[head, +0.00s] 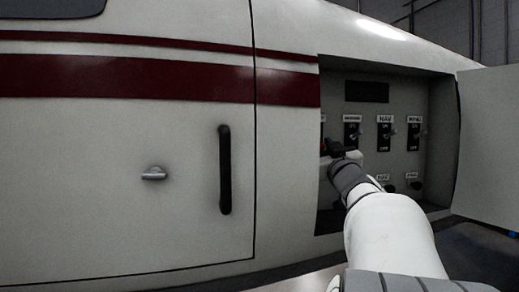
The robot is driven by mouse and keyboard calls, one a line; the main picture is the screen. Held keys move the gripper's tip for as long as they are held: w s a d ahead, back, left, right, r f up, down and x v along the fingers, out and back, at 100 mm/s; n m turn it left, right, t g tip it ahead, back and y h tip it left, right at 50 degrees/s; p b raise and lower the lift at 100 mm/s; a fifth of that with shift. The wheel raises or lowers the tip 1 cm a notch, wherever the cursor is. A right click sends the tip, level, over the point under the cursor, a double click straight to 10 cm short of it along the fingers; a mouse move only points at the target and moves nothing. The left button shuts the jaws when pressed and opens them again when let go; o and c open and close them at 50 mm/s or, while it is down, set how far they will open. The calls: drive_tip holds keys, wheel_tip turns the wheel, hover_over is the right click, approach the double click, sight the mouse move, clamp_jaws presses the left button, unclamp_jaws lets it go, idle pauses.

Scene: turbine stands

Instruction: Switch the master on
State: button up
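The switch panel (400,155) sits in an open recess on the white fuselage side. Its upper row has toggle switches on black plates with labels; NAV (384,133) is readable, and others are too small to read surely. I cannot make out a label reading master. A label at the panel's left end is mostly cut off by the recess edge. My gripper (332,148) is at the left part of the recess, below the leftmost visible switches. A small red patch shows beside it. Its fingers are too small and dark to tell whether they are open or touching a switch.
An open hatch door (490,145) stands to the right of the recess. Lower knobs (416,186) are partly hidden by my arm. A closed cabin door with a black handle (225,170) and a silver latch (154,173) is at left. A dark display (367,92) sits above the switches.

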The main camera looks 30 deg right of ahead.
drive_tip(key=shift+a, duration=0.1)
clamp_jaws()
idle(0.3)
